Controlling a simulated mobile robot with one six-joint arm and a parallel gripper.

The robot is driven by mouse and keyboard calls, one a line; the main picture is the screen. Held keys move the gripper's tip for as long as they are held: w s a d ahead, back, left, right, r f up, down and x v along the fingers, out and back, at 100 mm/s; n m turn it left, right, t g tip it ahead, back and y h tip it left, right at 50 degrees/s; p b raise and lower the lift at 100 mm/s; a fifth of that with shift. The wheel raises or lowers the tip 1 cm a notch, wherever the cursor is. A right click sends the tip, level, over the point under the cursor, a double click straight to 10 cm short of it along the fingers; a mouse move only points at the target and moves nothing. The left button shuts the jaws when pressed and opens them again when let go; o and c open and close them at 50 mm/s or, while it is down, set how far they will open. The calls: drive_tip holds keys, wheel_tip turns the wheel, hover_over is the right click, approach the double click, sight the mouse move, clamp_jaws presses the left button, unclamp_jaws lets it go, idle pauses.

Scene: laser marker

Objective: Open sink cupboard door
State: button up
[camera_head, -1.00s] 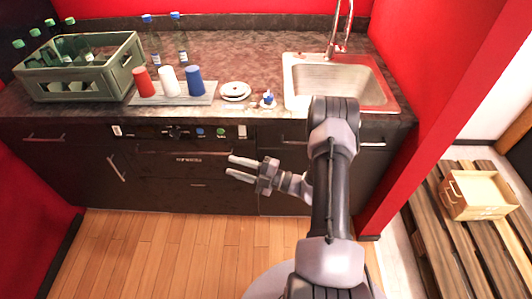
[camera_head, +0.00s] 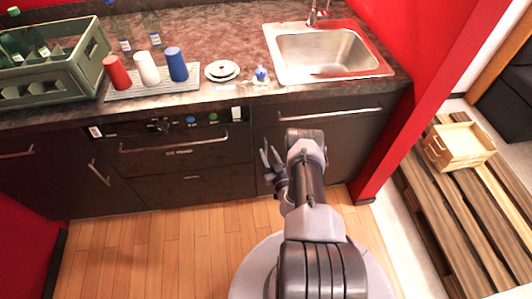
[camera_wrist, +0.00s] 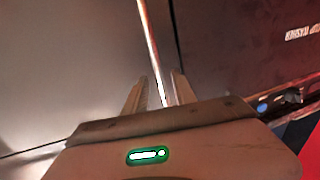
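The dark sink cupboard door (camera_head: 335,145) is shut below the sink. In the wrist view, a narrow bright bar (camera_wrist: 151,45), which looks like a handle, runs down to between the two fingertips of my gripper (camera_wrist: 158,85). I cannot tell whether the fingers touch it. My arm hides part of the door.
The dishwasher front (camera_head: 185,160), with its own handle, adjoins the door on the left. The sink (camera_head: 320,50) is above. A red wall (camera_head: 425,110) stands close on the right, with a wooden pallet (camera_head: 455,205) beyond. The wooden floor (camera_head: 150,250) is clear at left.

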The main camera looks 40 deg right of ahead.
drive_tip(key=shift+x, duration=1.3)
clamp_jaws()
idle(0.4)
